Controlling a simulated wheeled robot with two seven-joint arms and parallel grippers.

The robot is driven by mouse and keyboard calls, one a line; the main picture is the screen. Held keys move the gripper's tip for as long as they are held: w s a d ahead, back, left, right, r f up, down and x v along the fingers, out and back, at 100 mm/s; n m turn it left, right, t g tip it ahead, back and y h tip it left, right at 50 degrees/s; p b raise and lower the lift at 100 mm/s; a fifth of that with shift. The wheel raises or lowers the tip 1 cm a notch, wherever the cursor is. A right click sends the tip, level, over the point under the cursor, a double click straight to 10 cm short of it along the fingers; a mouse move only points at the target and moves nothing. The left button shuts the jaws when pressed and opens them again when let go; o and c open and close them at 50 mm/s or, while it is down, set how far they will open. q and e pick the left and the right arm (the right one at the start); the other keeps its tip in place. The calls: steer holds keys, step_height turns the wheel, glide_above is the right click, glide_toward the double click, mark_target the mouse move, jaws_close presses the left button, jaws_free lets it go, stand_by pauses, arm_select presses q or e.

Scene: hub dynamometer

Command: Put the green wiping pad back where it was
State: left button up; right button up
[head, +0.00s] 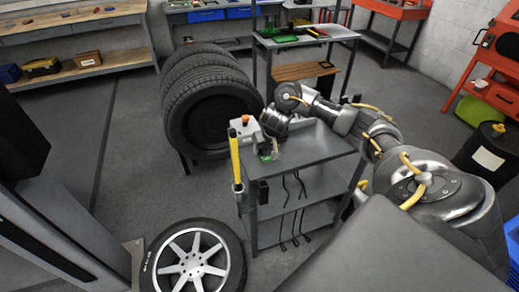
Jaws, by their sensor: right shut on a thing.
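My right gripper (269,144) is over the left end of the grey cart top (310,147). It is shut on a small green thing, which looks like the green wiping pad (265,157); the wrist hides much of it. I cannot tell whether the pad touches the cart top. My left gripper is not in view.
A grey box with an orange button (245,120) and a yellow handle (235,158) are at the cart's left end. A back table (332,33) holds tools. The cart top's right part is clear.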

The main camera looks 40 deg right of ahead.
mark_target(262, 151)
steer(key=b+x, duration=0.1)
steer(key=x, duration=0.3)
steer(key=shift+w+a+b, duration=0.25)
steer(key=shift+w+b, duration=0.05)
steer(key=shift+b, duration=0.1)
steer(key=shift+w+d+f+b, duration=0.1)
steer(key=shift+w+f+b, duration=0.1)
steer(key=shift+w+b, duration=0.1)
steer(key=shift+w, duration=0.25)
steer(key=shift+w+f+b, duration=0.15)
steer(key=shift+f+b, duration=0.3)
steer(key=shift+f, duration=0.05)
step_height(262, 151, down, 3)
steer(key=shift+r+b, duration=0.1)
steer(key=shift+b, duration=0.3)
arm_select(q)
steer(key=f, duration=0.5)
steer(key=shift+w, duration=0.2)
